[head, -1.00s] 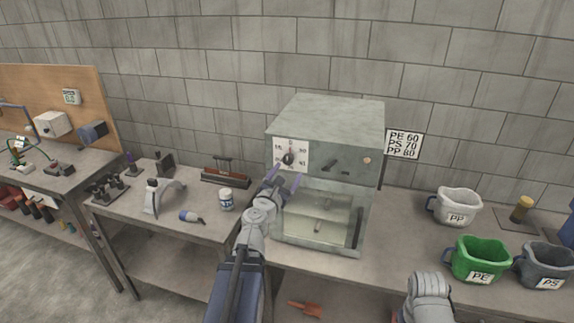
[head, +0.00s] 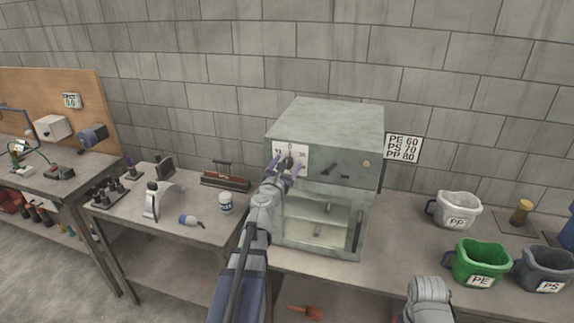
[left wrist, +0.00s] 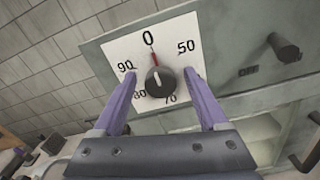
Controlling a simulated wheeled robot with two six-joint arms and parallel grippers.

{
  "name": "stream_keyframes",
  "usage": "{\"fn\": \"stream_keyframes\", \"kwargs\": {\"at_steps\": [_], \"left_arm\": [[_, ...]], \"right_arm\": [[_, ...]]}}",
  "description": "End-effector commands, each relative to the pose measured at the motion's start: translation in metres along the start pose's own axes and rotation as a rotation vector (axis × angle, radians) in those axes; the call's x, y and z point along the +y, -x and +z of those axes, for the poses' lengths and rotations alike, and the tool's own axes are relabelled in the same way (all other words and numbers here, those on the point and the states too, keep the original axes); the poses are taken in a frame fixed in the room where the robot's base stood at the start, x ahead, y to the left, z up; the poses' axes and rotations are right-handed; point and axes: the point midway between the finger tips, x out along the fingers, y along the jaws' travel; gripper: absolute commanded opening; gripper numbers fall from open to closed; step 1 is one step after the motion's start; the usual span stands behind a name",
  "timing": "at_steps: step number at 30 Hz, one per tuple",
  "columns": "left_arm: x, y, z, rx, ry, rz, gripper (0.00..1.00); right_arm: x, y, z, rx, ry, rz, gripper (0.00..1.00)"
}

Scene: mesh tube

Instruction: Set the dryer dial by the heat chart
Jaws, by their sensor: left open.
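The dryer (head: 330,130) is a grey metal box with a glass-fronted chamber. Its dial is a black knob (left wrist: 160,82) with a white line, on a white plate (left wrist: 187,32) marked 0, 50, 70, 80 and 90; the 60 is not readable. A red pointer at the knob points up to 0. My left gripper (head: 282,167) is open, its purple fingers either side of the knob; in the left wrist view (left wrist: 158,74) I cannot tell whether they touch it. The heat chart (head: 403,148) reads PE 60, PS 70, PP 80. My right gripper is not visible, only its arm.
Right of the dryer stand a white PP bin (head: 458,211), a green PE bin (head: 479,262) and a grey PS bin (head: 547,268). An OFF switch (left wrist: 284,48) sits right of the dial. A side table (head: 210,235) on the left holds small tools and a jar (head: 226,203).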

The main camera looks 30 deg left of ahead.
Motion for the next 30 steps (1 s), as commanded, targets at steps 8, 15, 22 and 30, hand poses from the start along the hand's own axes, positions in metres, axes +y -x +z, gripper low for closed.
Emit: {"fn": "stream_keyframes", "kwargs": {"at_steps": [8, 15, 22, 30], "left_arm": [[-0.0003, -0.001, 0.0001, 0.0, 0.0, 0.0, 0.72], [-0.0004, -0.0009, 0.0001, 0.0, 0.0, -0.001, 0.45], [-0.0004, -0.0009, 0.0001, 0.0, 0.0, -0.001, 0.19], [-0.0004, -0.0009, 0.0001, 0.0, 0.0, -0.001, 0.0]], "right_arm": [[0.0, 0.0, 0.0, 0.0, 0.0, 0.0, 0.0], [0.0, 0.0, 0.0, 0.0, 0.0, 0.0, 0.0], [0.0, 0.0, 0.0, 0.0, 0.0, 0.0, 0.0], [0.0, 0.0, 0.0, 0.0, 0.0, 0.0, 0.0]]}}
